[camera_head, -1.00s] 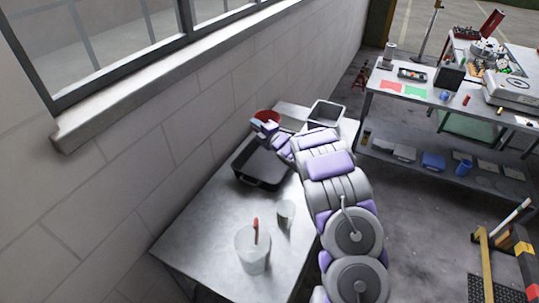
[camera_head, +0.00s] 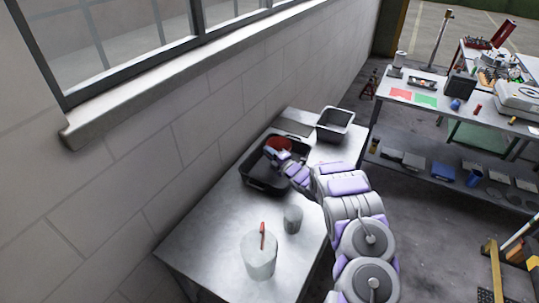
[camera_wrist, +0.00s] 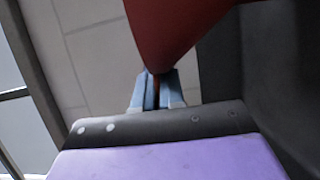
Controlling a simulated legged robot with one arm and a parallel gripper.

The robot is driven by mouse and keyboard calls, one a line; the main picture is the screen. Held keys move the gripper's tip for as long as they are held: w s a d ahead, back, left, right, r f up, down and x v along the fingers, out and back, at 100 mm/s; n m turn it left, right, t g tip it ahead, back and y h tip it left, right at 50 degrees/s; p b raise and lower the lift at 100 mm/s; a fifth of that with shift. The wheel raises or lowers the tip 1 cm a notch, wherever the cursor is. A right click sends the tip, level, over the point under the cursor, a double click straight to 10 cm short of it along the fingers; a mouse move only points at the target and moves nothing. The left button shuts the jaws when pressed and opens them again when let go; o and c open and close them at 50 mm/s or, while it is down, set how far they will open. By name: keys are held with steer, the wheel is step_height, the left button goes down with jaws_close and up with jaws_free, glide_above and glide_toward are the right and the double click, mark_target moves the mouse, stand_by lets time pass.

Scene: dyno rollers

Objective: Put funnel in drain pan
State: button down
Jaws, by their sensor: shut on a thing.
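The red funnel (camera_head: 280,143) is over the far part of the black drain pan (camera_head: 262,184) in the head view. My gripper (camera_head: 272,152) is at the funnel, inside the pan's outline. In the wrist view my gripper (camera_wrist: 157,88) is shut on the narrow lower end of the funnel (camera_wrist: 175,28), whose wide red body fills the top. The dark surface (camera_wrist: 270,70) at the right of the wrist view seems to be the pan's. I cannot tell whether the funnel touches the pan floor.
The pan stands on a metal table (camera_head: 205,232) along the wall. A grey bin (camera_head: 335,122) stands behind it to the right. A translucent bucket (camera_head: 260,257) with a red-handled tool and a grey cup (camera_head: 292,219) stand in front. The table's near left is clear.

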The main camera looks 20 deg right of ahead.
steer(key=c, duration=1.2)
jaws_free()
steer(key=shift+s, duration=0.1)
